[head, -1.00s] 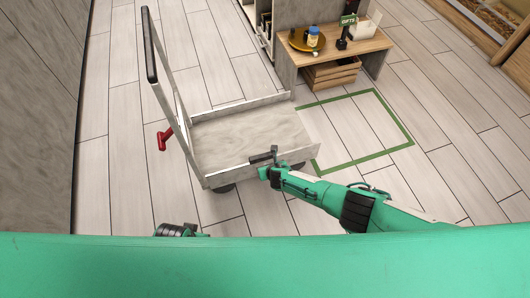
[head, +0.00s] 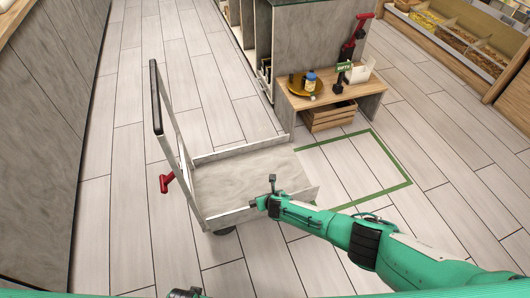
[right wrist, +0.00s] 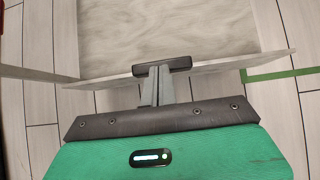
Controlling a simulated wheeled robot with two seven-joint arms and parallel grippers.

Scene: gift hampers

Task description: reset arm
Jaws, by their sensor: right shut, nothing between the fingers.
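My right gripper (head: 273,184) is shut and empty, near the front edge of a grey flatbed cart (head: 240,185). The gripper also shows in the right wrist view (right wrist: 163,68), in front of the cart's low side wall (right wrist: 225,66); I cannot tell whether it touches that wall. My right arm reaches in from the lower right. Only a small dark part of my left arm shows at the bottom edge of the head view, and its fingers are not visible.
The cart has a tall handle (head: 157,98) and a red lever (head: 166,182) at left. A wooden bench (head: 340,93) with a tray (head: 304,90), a jar (head: 310,80) and a sign (head: 344,66) stands behind. A crate (head: 328,116) sits beneath. A green floor outline (head: 395,159) encloses bare floor.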

